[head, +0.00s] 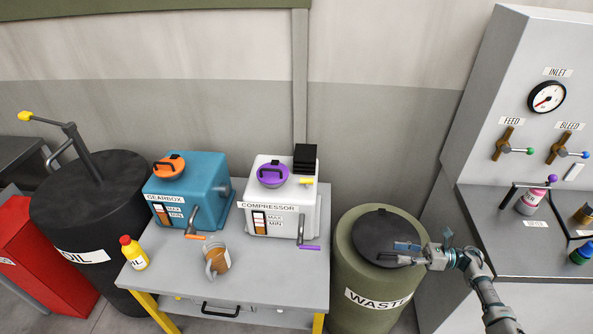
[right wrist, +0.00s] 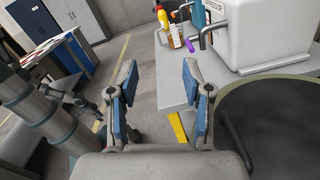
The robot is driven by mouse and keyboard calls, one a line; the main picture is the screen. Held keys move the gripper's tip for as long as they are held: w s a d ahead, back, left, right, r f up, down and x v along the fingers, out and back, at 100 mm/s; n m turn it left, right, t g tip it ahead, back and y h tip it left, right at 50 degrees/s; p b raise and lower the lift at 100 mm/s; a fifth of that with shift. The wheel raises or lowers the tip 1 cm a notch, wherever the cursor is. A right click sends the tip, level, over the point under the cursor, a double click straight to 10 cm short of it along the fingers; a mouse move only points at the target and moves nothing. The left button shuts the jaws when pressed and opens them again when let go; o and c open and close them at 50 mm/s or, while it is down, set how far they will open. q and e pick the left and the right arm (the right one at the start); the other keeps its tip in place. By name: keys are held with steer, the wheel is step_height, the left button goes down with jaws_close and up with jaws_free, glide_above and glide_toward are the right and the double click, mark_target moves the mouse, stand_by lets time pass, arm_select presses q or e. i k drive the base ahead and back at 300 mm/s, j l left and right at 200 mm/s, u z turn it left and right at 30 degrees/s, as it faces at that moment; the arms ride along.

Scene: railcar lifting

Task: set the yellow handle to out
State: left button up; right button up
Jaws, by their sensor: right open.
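A small yellow handle (head: 306,181) sticks out at the upper right of the white compressor box (head: 283,222), just below its black block. A second yellow grip (head: 25,117) tops the pump lever on the black oil drum at far left. My right gripper (head: 398,253) is open and empty over the lid of the waste drum, right of and nearer than the compressor. Its two parted fingers (right wrist: 160,78) show in the right wrist view, the compressor beyond at upper right. The head view does not show my left gripper; dark arm parts at left in the wrist view may include it, unclear.
The grey table (head: 265,285) also holds the blue gearbox (head: 190,192), a brown-filled jug (head: 216,262) and a yellow bottle (head: 134,253). The green waste drum (head: 345,262) stands right of it. A gauge panel (head: 520,95) with a counter is at right.

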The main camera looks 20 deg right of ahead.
mark_target(305, 180)
steer(key=i, duration=1.1)
